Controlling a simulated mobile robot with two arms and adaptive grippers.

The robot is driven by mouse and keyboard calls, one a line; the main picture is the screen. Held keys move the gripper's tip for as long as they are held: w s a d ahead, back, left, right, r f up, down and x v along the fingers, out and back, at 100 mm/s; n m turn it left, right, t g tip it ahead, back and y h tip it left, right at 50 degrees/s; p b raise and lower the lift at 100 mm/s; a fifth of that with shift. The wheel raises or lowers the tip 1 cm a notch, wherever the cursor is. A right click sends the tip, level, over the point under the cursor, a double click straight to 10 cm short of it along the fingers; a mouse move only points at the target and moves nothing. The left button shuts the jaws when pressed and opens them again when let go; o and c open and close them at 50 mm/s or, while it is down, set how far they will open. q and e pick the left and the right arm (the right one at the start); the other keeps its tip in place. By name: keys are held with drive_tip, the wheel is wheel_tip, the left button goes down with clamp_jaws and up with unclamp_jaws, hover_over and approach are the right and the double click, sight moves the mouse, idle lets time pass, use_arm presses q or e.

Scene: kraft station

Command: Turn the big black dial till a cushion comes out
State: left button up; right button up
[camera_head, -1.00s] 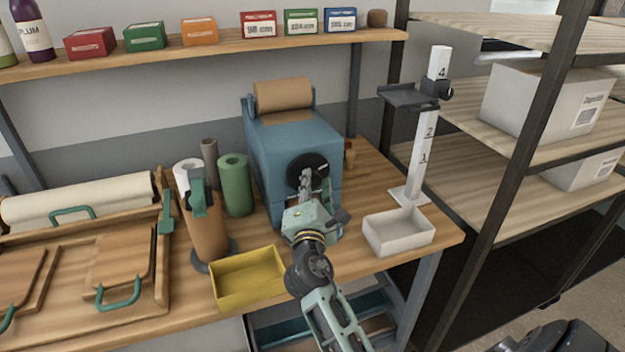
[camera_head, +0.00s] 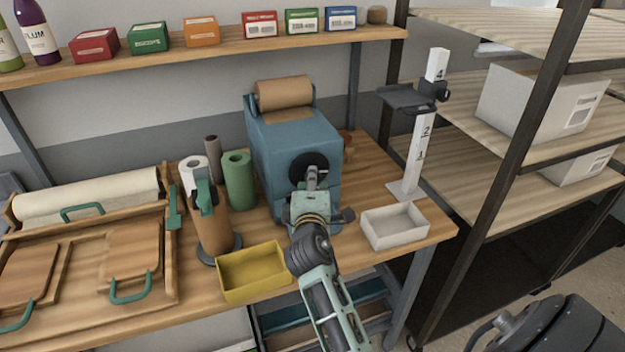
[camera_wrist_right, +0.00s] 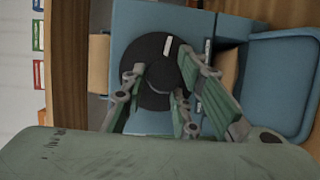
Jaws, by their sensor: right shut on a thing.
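The big black dial (camera_head: 309,165) is on the front of the blue machine (camera_head: 292,140). It also shows in the right wrist view (camera_wrist_right: 137,80), with a white mark near its rim. My right gripper (camera_head: 312,180) has its fingers on either side of the dial's raised centre knob and is shut on it. The fingers also show in the right wrist view (camera_wrist_right: 180,85). A roll of brown paper (camera_head: 285,94) sits on top of the machine. A small brown patch (camera_wrist_right: 229,72) shows below the dial; I cannot tell what it is. My left gripper is not in view.
A yellow bin (camera_head: 252,290) stands left of my right arm and a white bin (camera_head: 395,245) right of it. A numbered white post (camera_head: 421,140) stands behind the white bin. Green (camera_head: 238,180) and white rolls stand left of the machine. Shelving with boxes is at the right.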

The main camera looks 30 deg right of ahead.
drive_tip(key=shift+w+r, duration=0.1)
drive_tip(key=shift+r, duration=0.5)
drive_tip(key=o, duration=1)
drive_tip(key=shift+f, duration=0.15)
drive_tip(key=shift+f, duration=0.2)
